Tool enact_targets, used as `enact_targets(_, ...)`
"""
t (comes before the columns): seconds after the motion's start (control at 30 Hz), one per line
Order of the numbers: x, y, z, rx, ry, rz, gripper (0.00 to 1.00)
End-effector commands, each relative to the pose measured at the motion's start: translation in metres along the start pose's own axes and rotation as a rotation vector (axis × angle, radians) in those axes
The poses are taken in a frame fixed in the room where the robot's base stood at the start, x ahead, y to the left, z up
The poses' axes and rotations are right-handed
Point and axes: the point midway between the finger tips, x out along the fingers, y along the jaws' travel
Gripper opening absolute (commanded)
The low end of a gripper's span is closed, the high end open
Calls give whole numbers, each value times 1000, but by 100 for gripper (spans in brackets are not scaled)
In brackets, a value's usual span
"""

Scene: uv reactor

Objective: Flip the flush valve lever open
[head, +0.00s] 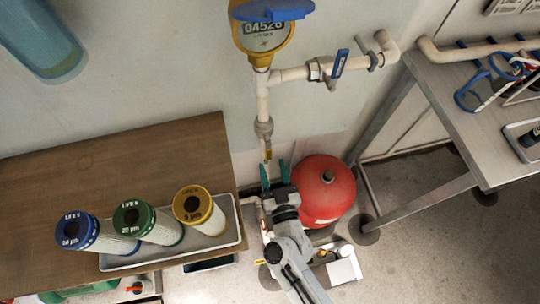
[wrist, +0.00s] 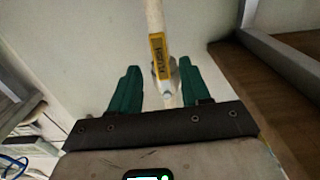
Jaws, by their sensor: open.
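A narrow yellow piece with dark lettering (wrist: 157,51) shows in the wrist view; it looks like the flush valve lever. It lies along the white vertical pipe, beside a pale valve body (wrist: 173,73). In the head view the yellow piece (head: 268,154) is small, at the lower end of the pipe. My gripper (wrist: 158,68) is open, with green fingers on either side of the pipe's line, and holds nothing. In the head view my gripper (head: 274,170) is just below the yellow piece. I cannot tell whether a finger touches it.
A red round tank (head: 325,190) stands close right of my gripper. A wooden bench (head: 110,165) with a tray of filter cartridges (head: 232,237) is at left. A blue-handled valve (head: 339,63) is on the upper branch pipe. A metal table (head: 470,130) is at right.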

Motion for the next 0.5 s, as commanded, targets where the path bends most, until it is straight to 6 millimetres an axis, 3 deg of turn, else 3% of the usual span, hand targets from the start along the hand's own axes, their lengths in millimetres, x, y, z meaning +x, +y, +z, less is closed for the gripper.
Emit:
enact_targets(0.23,-41,1,1,-1,-1,2,47)
enact_targets(0.5,-54,1,0,0,1,2,47)
